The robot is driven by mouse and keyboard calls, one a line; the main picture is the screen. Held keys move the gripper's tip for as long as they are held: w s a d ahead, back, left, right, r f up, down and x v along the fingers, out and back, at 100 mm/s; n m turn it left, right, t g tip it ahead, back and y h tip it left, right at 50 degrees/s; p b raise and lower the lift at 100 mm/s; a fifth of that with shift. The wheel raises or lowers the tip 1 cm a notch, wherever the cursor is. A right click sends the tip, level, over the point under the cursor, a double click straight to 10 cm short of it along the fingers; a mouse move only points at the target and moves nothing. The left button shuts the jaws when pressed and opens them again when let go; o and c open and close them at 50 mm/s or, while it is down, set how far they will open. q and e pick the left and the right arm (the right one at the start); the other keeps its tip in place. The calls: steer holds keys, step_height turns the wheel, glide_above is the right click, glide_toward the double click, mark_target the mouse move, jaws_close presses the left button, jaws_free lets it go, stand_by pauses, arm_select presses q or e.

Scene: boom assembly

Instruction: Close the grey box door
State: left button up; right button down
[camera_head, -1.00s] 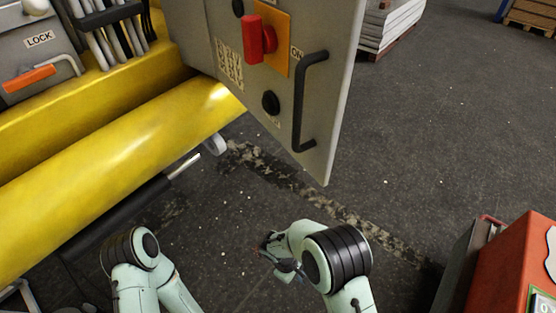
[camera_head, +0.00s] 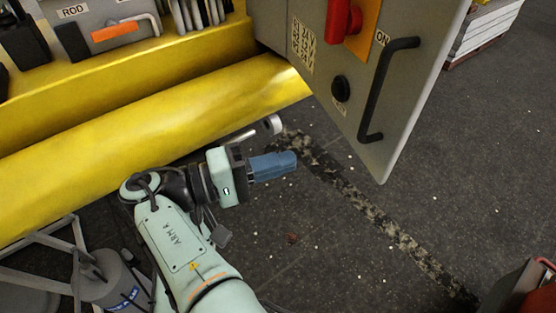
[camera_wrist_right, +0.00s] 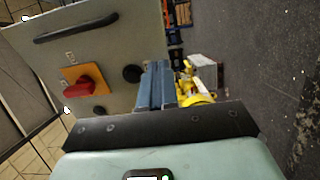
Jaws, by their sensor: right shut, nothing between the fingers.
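The grey box door (camera_head: 408,85) hangs open at the top right in the head view, standing out from the yellow boom. Its face carries a black bar handle (camera_head: 373,95), a red switch (camera_head: 343,20) on an orange plate and a black knob (camera_head: 341,88). My right gripper (camera_head: 294,161) has its blue fingers shut and empty, left of and below the door's lower edge, apart from it in the head view. In the right wrist view the fingers (camera_wrist_right: 156,68) overlap the right side of the door (camera_wrist_right: 125,40). My left gripper is not in view.
The yellow boom (camera_head: 150,130) runs across the left, with a tool shelf above it. A short grey rod end (camera_head: 272,125) sticks out near my right gripper. A red machine (camera_head: 540,290) stands at bottom right.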

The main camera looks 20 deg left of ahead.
mark_target(353, 144)
steer(key=x, duration=1)
steer(key=shift+w+d, duration=0.15)
steer(key=shift+d, duration=0.1)
